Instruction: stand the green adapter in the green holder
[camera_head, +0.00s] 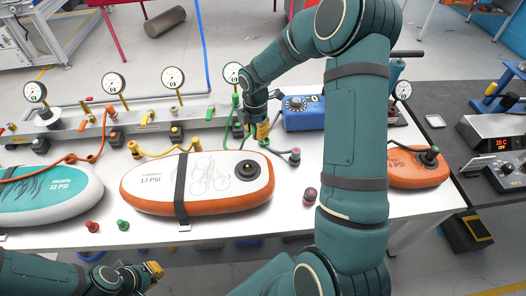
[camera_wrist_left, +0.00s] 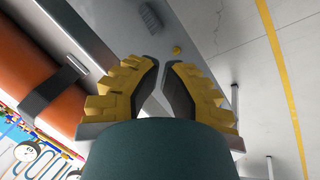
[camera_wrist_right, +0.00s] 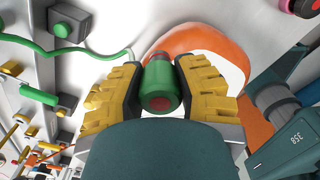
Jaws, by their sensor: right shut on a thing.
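The right gripper (camera_wrist_right: 160,90) is shut on the green adapter (camera_wrist_right: 160,90), a short green cylinder with red at its ends.
A green hose (camera_wrist_right: 85,50) runs close to the right gripper. The orange-rimmed board (camera_head: 140,200) lies in front of it, and a blue box (camera_head: 303,115) stands to its right. Small red (camera_head: 92,226) and green (camera_head: 122,225) pieces sit near the table's front edge.

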